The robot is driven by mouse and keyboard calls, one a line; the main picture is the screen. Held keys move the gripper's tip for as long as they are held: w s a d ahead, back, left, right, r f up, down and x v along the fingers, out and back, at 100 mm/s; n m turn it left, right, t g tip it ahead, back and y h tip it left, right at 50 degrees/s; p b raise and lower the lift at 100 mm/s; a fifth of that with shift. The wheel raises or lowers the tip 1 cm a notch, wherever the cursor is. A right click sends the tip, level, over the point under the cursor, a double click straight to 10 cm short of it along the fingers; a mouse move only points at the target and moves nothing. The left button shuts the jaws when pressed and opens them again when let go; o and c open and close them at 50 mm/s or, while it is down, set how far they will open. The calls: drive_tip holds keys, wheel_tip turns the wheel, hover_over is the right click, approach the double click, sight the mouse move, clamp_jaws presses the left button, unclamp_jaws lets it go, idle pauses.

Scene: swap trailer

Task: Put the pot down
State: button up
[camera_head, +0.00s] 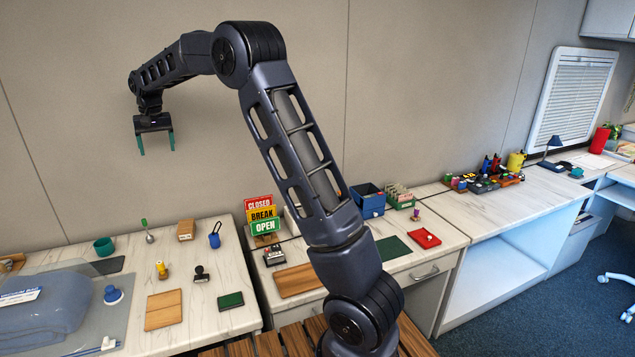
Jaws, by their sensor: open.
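My gripper (155,143) is open and empty, with its two teal fingers pointing down. It is raised in front of the wall, well above the left counter. A small round teal pot (104,247) stands upright at the back of the left counter, below and to the left of my gripper and apart from it. I cannot tell what is inside it. A dark mat (108,265) lies just in front of it.
The left counter (205,318) holds a blue lidded can (214,236), a cardboard box (186,230), stamps, a wooden board (163,310) and a green pad (230,300). CLOSED, BREAK and OPEN signs (262,215) stand right of it. My arm hides part of the middle counter.

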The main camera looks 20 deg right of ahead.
drive_tip(key=s+d+r+t, duration=0.1)
drive_tip(key=s+d+r, duration=0.4)
drive_tip(key=s+d, duration=0.65)
drive_tip(key=s+d+r+t, duration=0.1)
drive_tip(key=s+d+r, duration=0.3)
drive_tip(key=s+d, duration=0.75)
drive_tip(key=s+d+f, duration=0.4)
drive_tip(key=s+d, duration=0.4)
drive_tip(key=s, duration=0.3)
drive_tip(key=s+d+f+m+t, duration=0.1)
drive_tip(key=s+d+f, duration=0.4)
drive_tip(key=s+d, duration=0.3)
drive_tip(key=s, duration=0.3)
drive_tip(key=shift+d+f+m+h, duration=0.15)
drive_tip(key=shift+d+m+h, duration=0.15)
drive_tip(key=shift+d, duration=0.05)
